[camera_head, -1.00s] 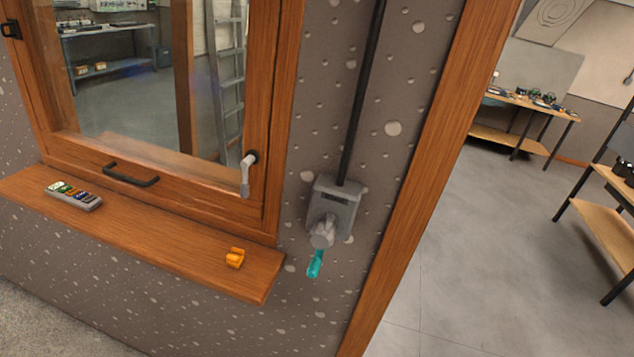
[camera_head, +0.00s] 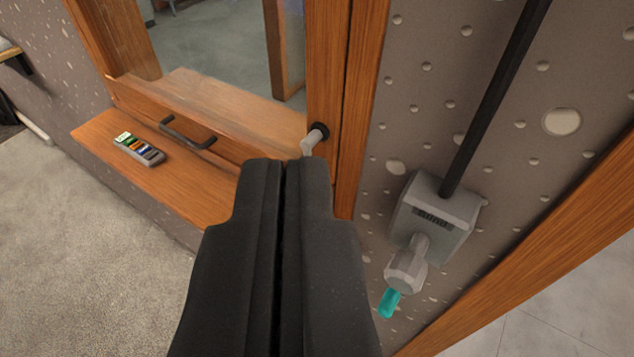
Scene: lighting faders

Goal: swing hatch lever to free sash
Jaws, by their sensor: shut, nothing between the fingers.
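The hatch is a wooden-framed glass window, its sash (camera_head: 328,75) lying flush in the frame as far as I can see. The hatch lever (camera_head: 312,140) is a light grey handle on a dark round mount at the sash's lower right. It points down and its lower end is partly hidden by my gripper. My gripper (camera_head: 288,165) is shut and empty, its black fingers pressed together with the tips just below the lever in the picture. I cannot tell whether they touch it. A black pull handle (camera_head: 187,137) is on the sash's bottom rail.
A wooden sill (camera_head: 100,135) runs below the window and holds a small grey box with coloured keys (camera_head: 139,149). To the right, a grey wall box (camera_head: 437,220) with a knob and teal tip (camera_head: 389,303) hangs under a black conduit (camera_head: 498,95).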

